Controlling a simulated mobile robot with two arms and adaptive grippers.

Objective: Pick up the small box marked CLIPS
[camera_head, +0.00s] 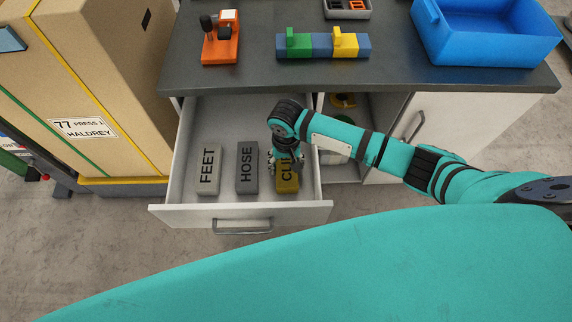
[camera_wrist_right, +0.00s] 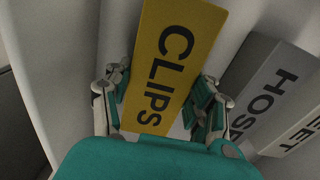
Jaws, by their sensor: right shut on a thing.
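The small yellow box marked CLIPS (camera_head: 287,186) is in the open drawer (camera_head: 165,213), at the drawer's right side. In the head view my right wrist and gripper (camera_head: 286,164) cover its upper part. In the right wrist view the yellow box (camera_wrist_right: 176,58) lies between the two fingers of my right gripper (camera_wrist_right: 163,108), which is shut on it. I cannot tell whether the box touches the drawer floor. My left gripper is not in view.
The worktop (camera_head: 390,75) overhangs behind, holding a blue bin (camera_head: 490,45) and an orange device (camera_head: 220,45). A tall carton (camera_head: 95,70) stands left.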

